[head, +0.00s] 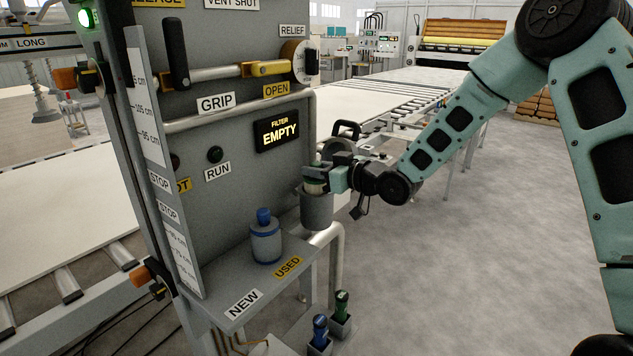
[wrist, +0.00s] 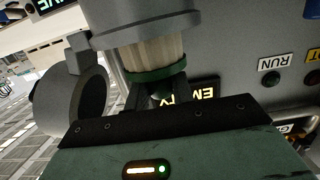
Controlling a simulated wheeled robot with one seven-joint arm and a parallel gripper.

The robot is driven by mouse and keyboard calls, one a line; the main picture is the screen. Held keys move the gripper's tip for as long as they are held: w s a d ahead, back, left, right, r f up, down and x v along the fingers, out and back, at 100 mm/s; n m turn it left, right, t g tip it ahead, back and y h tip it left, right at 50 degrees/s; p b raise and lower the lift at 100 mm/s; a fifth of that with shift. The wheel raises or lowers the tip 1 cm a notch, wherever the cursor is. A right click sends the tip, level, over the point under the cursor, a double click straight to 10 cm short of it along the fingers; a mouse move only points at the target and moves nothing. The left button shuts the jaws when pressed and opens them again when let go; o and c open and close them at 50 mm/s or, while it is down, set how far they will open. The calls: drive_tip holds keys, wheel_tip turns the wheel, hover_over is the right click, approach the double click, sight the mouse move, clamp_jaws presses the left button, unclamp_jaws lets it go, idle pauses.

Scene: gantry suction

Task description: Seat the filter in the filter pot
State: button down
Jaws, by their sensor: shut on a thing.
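The filter (wrist: 155,58) is a pale pleated cylinder with a dark green end ring. It also shows in the head view as a pale band (head: 314,187). My gripper (head: 324,175) is shut on its green end, and the fingers also show in the wrist view (wrist: 156,92). The grey filter pot (head: 316,212) stands upright on the right of the machine panel. The filter is upright at the pot's mouth, with its lower end inside the rim; the pot's wall (wrist: 140,22) hides how deep it goes.
A blue-capped filter (head: 265,243) stands on the shelf (head: 236,312) with NEW and USED labels. A display (head: 277,132) reads FILTER EMPTY. A round hollow grey part (wrist: 80,95) sits close beside the pot. Green (head: 341,309) and blue (head: 320,330) handled items stand below. Floor at right is clear.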

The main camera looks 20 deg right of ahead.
sight(317, 182)
drive_tip(key=shift+f, duration=1.6)
drive_tip(key=shift+f, duration=0.2)
drive_tip(key=c, duration=1.2)
unclamp_jaws()
drive_tip(key=shift+r, duration=0.1)
